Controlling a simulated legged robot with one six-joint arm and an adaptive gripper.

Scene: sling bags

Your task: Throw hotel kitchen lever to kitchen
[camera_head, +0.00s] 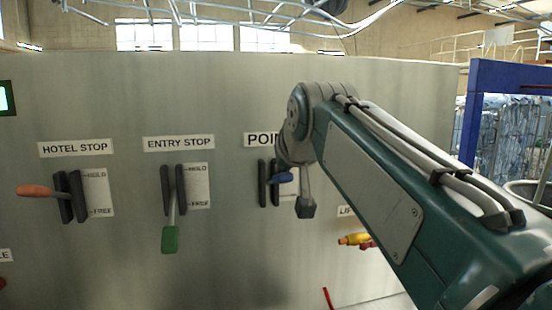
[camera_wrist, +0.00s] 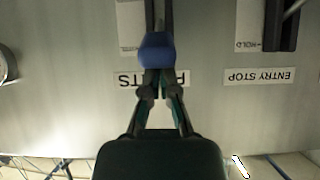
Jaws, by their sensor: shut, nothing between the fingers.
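No label reading hotel or kitchen shows beside the blue lever; its sign (camera_head: 262,139) is partly hidden by my arm and reads "POIN", with "TS" showing inverted in the wrist view. The blue lever knob (camera_head: 283,177) stands out from a dark slotted bracket (camera_head: 263,183). In the wrist view, the blue knob (camera_wrist: 156,50) is right at the tips of my gripper (camera_wrist: 160,78). The fingers converge and hold nothing; I cannot tell whether they touch the knob.
An orange lever (camera_head: 36,190) sticks out left under "HOTEL STOP" (camera_head: 75,148). A green-handled lever (camera_head: 170,238) hangs down under "ENTRY STOP" (camera_head: 178,143). A yellow handle (camera_head: 353,239) is at lower right of the panel. A blue frame (camera_head: 503,75) stands at right.

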